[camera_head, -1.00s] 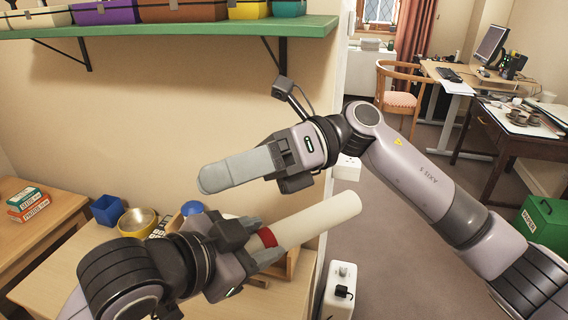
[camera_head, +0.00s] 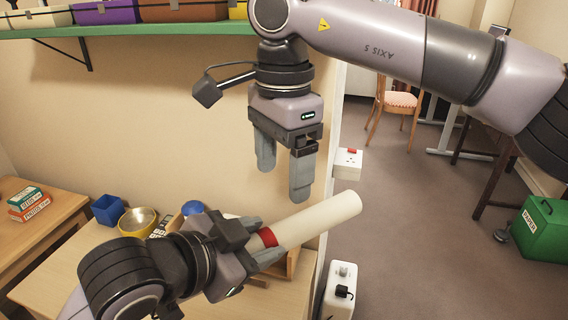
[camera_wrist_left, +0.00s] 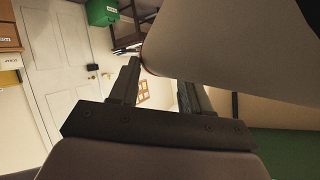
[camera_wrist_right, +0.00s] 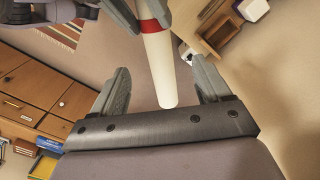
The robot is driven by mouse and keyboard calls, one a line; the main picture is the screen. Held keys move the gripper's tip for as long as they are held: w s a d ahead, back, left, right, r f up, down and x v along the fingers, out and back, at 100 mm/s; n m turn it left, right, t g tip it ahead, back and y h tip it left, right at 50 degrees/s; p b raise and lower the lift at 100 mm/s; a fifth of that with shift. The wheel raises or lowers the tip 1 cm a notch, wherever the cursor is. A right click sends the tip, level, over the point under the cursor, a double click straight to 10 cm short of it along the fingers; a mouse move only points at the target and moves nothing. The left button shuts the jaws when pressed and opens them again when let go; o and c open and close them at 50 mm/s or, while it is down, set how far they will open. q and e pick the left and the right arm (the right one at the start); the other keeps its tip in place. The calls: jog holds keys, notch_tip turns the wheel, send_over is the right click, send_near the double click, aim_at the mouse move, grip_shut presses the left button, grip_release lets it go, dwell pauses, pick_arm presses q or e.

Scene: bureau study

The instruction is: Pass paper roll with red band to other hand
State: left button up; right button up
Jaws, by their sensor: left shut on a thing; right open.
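The paper roll (camera_head: 315,218) is long and cream white with a red band (camera_head: 267,237) near its lower left end. My left gripper (camera_head: 262,245) is shut on it by the band, and the roll tilts up to the right, its far end free. My right gripper (camera_head: 285,182) is above the roll, fingers pointing down, open and empty. In the right wrist view the roll (camera_wrist_right: 160,70) shows beyond and between the open fingers (camera_wrist_right: 160,90), with its red band farther off. In the left wrist view a large pale shape, seemingly the roll, covers the upper right.
A green shelf (camera_head: 170,32) with boxes runs along the wall above. A desk below holds a blue box (camera_head: 107,209) and a yellow bowl (camera_head: 138,221). A wall edge with a socket (camera_head: 348,162) stands right of the right gripper. A green bin (camera_head: 545,232) is on the floor.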

aim_at(285, 223)
jog(key=f, duration=1.2)
jog(key=shift+w+d, duration=0.1)
jog(key=shift+d, duration=0.1)
pick_arm(q)
jog(key=shift+c, duration=0.2)
pick_arm(e)
jog(key=c, duration=1)
pick_arm(q)
jog(key=o, duration=1.1)
pick_arm(e)
jog(key=shift+c, duration=0.3)
pick_arm(q)
jog(key=shift+o, duration=0.2)
